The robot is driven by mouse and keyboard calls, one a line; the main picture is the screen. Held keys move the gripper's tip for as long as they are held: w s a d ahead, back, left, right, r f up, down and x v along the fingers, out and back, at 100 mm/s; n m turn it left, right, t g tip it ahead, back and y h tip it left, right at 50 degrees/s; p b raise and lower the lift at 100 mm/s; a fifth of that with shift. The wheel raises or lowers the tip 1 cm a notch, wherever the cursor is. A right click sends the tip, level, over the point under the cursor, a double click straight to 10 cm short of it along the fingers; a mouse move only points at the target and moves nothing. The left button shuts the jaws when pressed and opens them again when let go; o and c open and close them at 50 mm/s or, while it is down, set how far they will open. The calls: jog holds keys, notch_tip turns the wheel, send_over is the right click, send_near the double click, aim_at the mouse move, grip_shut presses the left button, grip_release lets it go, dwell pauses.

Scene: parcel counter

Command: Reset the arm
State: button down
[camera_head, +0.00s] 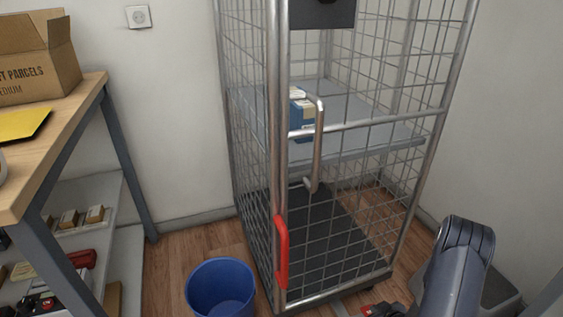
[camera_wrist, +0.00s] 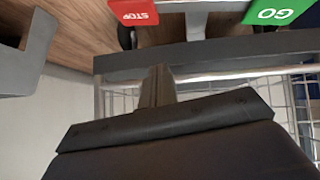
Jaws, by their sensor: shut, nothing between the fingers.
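My gripper (camera_wrist: 157,75) shows in the wrist view, its narrow fingers together and empty, pointing up from the dark wrist body. Beyond the fingertips are a dark bar and metal wire mesh. In the head view part of my arm stands at the lower right, in front of the cage trolley (camera_head: 308,130). The gripper itself cannot be made out there.
The tall wire trolley has a red handle (camera_head: 281,252) and a blue box (camera_head: 300,112) on its shelf. A blue bin (camera_head: 220,287) stands beside it. A wooden counter (camera_head: 60,125) is at left. The wrist view shows a red STOP pad (camera_wrist: 133,12) and green GO pad (camera_wrist: 277,13).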

jog(key=a+p+v, duration=0.1)
jog(key=v, duration=0.5)
jog(key=shift+d+p, duration=0.4)
jog(key=shift+d, duration=0.1)
jog(key=shift+s+d+r, duration=0.1)
jog(key=shift+s, duration=0.05)
